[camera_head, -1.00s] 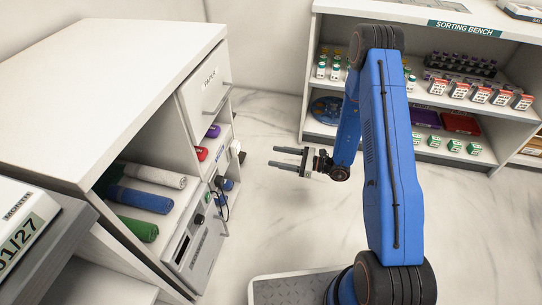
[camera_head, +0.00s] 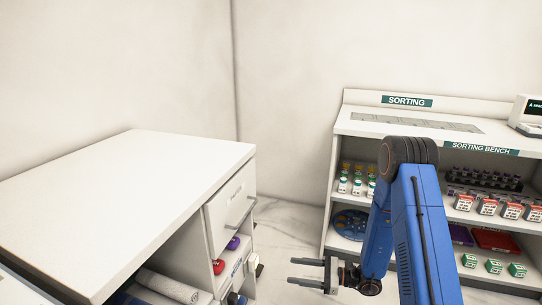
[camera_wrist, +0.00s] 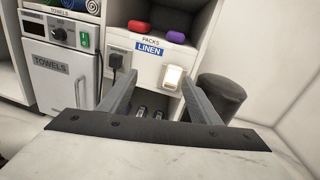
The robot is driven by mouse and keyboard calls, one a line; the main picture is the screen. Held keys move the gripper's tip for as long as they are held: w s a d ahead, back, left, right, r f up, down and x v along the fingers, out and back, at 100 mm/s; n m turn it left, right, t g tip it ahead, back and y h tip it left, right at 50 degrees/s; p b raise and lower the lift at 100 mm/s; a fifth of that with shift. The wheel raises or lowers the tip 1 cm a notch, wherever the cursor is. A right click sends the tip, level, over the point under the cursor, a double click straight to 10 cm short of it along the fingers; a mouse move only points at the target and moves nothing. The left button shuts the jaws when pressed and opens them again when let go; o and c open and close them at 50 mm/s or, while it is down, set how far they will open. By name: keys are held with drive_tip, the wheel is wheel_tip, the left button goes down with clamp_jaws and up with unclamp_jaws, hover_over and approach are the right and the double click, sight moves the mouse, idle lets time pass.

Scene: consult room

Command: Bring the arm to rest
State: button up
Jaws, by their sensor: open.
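My gripper (camera_head: 306,272) is at the low middle of the head view, at the end of my blue arm, with its two fingers pointing left. The fingers are apart and nothing is between them. In the wrist view my gripper (camera_wrist: 152,95) points at the white cabinet, with open space showing between its fingers. The arm is folded, with its elbow high in front of the sorting bench (camera_head: 420,128). My gripper looks apart from the cabinet (camera_head: 110,185) and the bench.
Red (camera_wrist: 138,26) and purple (camera_wrist: 175,37) packs lie on a cabinet shelf above a LINEN label. A towel warmer (camera_wrist: 62,75) stands left of a plug and socket. A dark round bin (camera_wrist: 220,95) stands right of the cabinet. Bottles (camera_head: 357,186) and boxes fill the bench shelves.

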drive_tip(key=s+d+r+n+g+h, duration=0.1)
drive_tip(key=s+r+n+g+h, duration=0.55)
drive_tip(key=s+r+n, duration=0.85)
drive_tip(key=s+d+r+n+t+h, duration=0.4)
drive_tip(key=s+d+r+t+h, duration=0.3)
drive_tip(key=s+d+r+h, duration=0.4)
drive_tip(key=shift+s+d+r, duration=1.9)
drive_tip(key=shift+s+d, duration=1.2)
drive_tip(key=shift+d, duration=0.1)
drive_tip(key=shift+t, duration=0.25)
